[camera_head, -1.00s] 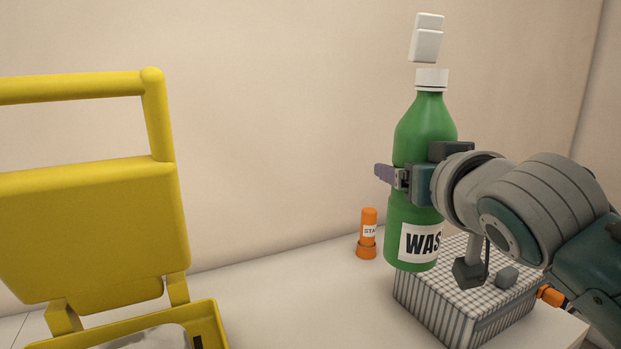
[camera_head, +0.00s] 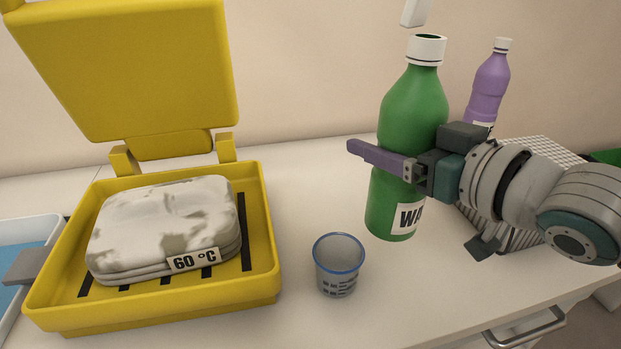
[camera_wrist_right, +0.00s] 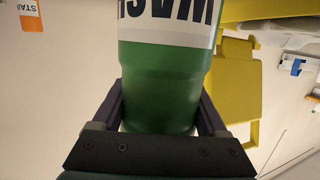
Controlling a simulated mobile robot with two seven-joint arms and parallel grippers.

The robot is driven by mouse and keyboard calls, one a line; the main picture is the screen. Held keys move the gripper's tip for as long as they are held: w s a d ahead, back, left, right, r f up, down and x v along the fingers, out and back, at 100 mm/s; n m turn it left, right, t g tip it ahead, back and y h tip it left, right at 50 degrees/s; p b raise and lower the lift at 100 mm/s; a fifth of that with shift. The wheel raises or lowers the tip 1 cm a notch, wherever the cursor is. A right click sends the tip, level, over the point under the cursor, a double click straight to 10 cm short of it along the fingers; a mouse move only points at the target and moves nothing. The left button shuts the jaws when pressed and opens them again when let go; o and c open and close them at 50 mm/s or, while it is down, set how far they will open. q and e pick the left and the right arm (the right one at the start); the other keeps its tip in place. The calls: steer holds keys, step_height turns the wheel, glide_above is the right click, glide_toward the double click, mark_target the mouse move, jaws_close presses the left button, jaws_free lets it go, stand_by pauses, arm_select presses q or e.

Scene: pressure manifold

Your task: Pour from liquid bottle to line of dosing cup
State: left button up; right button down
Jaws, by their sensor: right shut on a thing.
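The green liquid bottle (camera_head: 412,105) has a white neck and a black-lettered label. It stands nearly upright, gripped around its body by my right gripper (camera_head: 385,160). The right wrist view shows the bottle (camera_wrist_right: 160,90) between both fingers, its label partly cut off by the frame. I cannot tell how far its base is above the counter. The dosing cup (camera_head: 338,262) is small and clear with a blue rim and dark markings. It stands upright on the counter, left of and nearer than the bottle, apart from it. My left gripper is not in view.
An open yellow press (camera_head: 265,230) holds a folded patterned cloth labelled 60 °C (camera_head: 165,222). A purple bottle (camera_head: 488,85) and a checked box (camera_head: 540,150) stand behind my right arm. A white piece (camera_head: 413,12) shows above the bottle. The counter around the cup is clear.

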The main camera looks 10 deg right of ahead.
steer(key=shift+n+y, duration=0.5)
steer(key=shift+y, duration=0.1)
steer(key=f, duration=0.1)
steer(key=s+d+f, duration=0.1)
steer(key=f+b, duration=0.1)
steer(key=shift+s+d+f, duration=0.15)
steer(key=shift+s+f, duration=0.25)
arm_select(q)
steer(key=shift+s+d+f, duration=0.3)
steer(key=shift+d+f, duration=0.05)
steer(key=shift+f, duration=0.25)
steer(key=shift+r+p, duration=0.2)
steer(key=shift+p, duration=0.1)
arm_select(e)
steer(key=shift+r+n, duration=0.15)
steer(key=shift+n, duration=0.15)
